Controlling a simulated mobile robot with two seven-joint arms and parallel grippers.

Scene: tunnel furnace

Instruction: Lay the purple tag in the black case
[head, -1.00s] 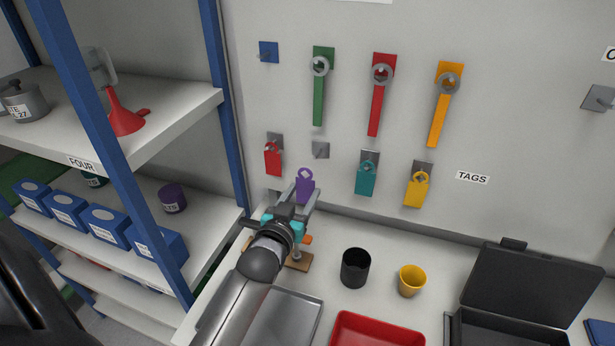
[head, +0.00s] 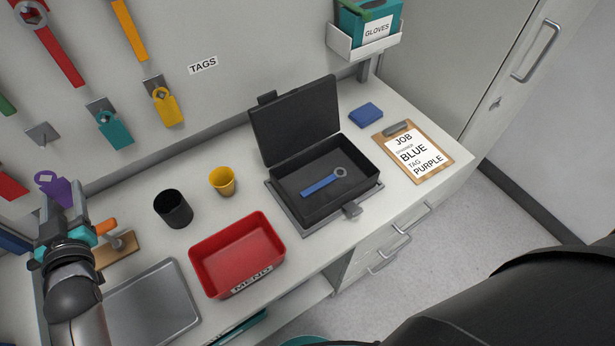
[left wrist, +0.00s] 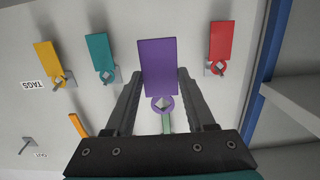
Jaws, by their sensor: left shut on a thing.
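The purple tag (head: 53,188) is in my left gripper (head: 62,212) at the left of the head view, in front of the wall board. In the left wrist view the purple tag (left wrist: 157,68) stands between the two fingers (left wrist: 162,98), its ring end toward the gripper. The gripper is shut on it. The black case (head: 322,182) stands open on the bench, lid raised at the back. A blue spanner (head: 322,183) lies inside it. My right gripper is not in view.
A red tray (head: 238,252), black cup (head: 173,208), yellow cup (head: 222,181) and metal tray (head: 152,305) stand between the gripper and the case. A clipboard (head: 413,152) and blue block (head: 365,115) lie to the case's right. Teal (head: 115,130) and yellow (head: 163,106) tags hang on the wall.

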